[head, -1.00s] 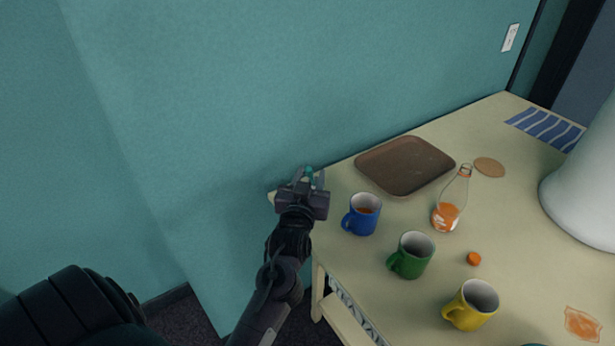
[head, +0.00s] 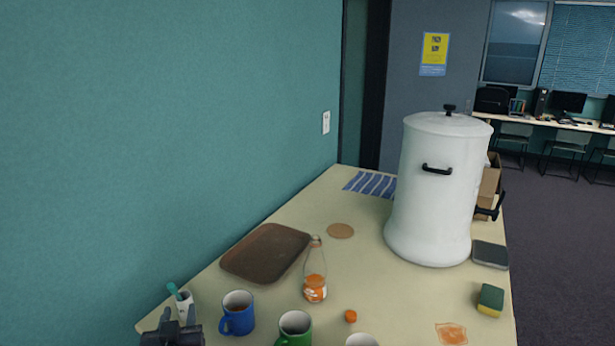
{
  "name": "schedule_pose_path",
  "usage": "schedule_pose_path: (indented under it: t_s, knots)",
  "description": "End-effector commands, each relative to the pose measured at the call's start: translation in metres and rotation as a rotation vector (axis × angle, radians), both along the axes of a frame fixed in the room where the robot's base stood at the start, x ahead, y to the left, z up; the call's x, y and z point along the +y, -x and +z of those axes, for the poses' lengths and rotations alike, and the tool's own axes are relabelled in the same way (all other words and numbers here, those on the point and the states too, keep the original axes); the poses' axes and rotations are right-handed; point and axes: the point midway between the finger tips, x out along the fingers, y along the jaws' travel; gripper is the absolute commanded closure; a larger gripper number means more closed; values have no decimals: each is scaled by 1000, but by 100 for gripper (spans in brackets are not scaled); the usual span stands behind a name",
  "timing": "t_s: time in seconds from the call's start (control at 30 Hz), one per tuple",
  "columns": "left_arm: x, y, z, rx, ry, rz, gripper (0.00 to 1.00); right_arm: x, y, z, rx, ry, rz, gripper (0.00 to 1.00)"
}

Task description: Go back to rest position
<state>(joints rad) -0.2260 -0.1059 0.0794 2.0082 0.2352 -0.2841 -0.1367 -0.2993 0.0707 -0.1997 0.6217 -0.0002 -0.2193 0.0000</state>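My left gripper (head: 178,318) shows at the bottom left of the head view, at the table's near left corner. Its two fingers stand apart and point away from me, and I see nothing held between them. A white cup (head: 185,306) with a teal-ended item (head: 174,290) in it stands just beyond the fingers, partly hidden by them. A blue mug (head: 237,318) with a brown drink stands to the right of the gripper, apart from it. My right gripper is not in view.
The cream table (head: 375,262) holds a brown tray (head: 262,253), an orange-filled bottle (head: 315,280), a green mug (head: 295,325), a large white urn (head: 430,200), a sponge (head: 490,299) and an orange spill (head: 451,333). A teal wall (head: 170,130) borders the left. Floor is clear at right.

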Motion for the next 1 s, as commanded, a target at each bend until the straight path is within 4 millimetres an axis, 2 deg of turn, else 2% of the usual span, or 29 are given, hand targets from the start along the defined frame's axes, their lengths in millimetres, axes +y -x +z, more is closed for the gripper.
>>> schedule_pose_path:
  t_s: [0.13,0.2,0.4,0.6,0.87,0.9,1.0]
  knots:
    - [-38,32,-31,263,50,-140,64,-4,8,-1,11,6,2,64]
    - [-58,56,-46,412,70,-205,64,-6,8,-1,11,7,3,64]
    - [-92,120,-72,726,90,-314,64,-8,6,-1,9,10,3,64]
    - [-108,172,-81,943,86,-369,64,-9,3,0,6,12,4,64]
    - [-118,233,-83,1179,60,-410,64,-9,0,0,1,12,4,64]
    - [-118,227,-98,1179,64,-407,64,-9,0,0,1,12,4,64]
    - [-119,220,-123,1185,66,-407,64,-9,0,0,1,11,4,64]
